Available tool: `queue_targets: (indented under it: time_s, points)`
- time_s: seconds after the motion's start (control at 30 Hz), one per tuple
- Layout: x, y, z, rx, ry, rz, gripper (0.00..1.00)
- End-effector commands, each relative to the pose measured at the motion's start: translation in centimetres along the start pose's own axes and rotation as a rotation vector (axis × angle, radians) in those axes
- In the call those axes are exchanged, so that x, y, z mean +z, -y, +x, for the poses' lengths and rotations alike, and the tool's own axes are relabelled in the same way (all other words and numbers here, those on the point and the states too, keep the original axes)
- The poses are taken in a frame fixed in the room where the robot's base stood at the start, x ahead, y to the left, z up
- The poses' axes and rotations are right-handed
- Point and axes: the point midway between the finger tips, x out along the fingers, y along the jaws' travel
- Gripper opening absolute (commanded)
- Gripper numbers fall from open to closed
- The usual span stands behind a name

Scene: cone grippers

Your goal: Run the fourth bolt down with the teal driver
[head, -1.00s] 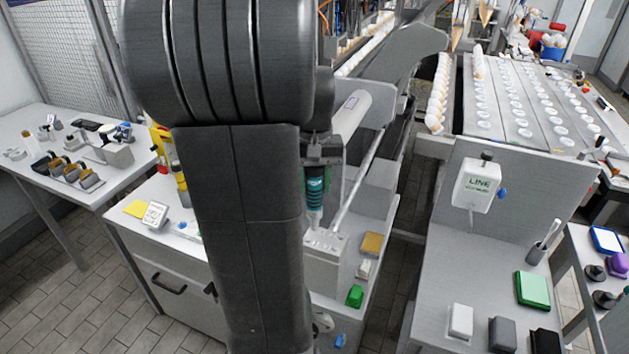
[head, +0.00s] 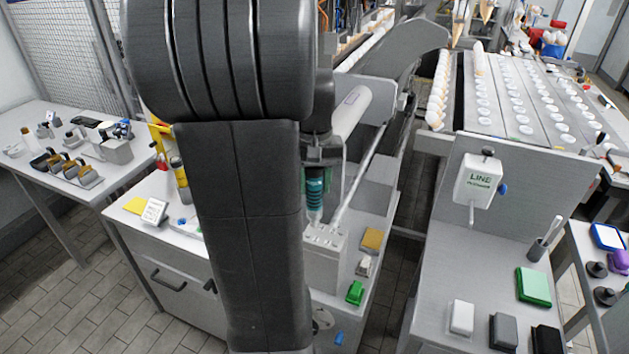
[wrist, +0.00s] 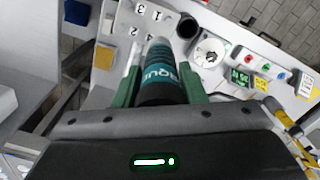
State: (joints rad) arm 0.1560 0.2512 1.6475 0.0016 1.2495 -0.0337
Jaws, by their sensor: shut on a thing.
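The teal driver (head: 315,188) stands upright, nose down, over the pale block (head: 324,262) on the workbench. My gripper (head: 318,178) is shut on its body. In the wrist view the green fingers of my gripper (wrist: 170,88) lie on both sides of the teal and black driver (wrist: 160,72). The block's top, with printed numbers (wrist: 147,14), shows beyond the driver. Several small bolt spots show on the block in the head view. The driver's tip is over or on the block top; I cannot tell whether it touches a bolt, or which one.
A green item (head: 355,292) and an ochre block (head: 372,241) lie right of the block. The wrist view shows a round dial (wrist: 208,50), a green-digit display (wrist: 241,77) and a dark round cup (wrist: 187,26) nearby. My arm hides the bench's middle in the head view.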

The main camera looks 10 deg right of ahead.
Motion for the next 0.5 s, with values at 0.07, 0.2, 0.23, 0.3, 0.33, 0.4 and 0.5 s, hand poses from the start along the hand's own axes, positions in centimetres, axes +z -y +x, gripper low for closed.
queue_targets:
  time_s: [0.07, 0.2, 0.23, 0.3, 0.33, 0.4, 0.5]
  points:
    - [-0.02, -0.01, 0.12, 0.000, -0.001, 0.000, 0.10]
    - [-0.02, -0.01, 0.33, 0.000, -0.001, 0.000, 0.10]
    - [-0.01, -0.01, 0.37, 0.000, -0.001, 0.000, 0.10]
    - [-0.01, -0.01, 0.48, 0.000, 0.000, 0.000, 0.10]
    - [-0.02, -0.01, 0.44, 0.000, -0.001, 0.000, 0.10]
    - [-0.01, -0.01, 0.44, 0.000, 0.000, 0.000, 0.10]
    - [0.00, 0.00, 0.45, 0.000, 0.000, 0.000, 0.10]
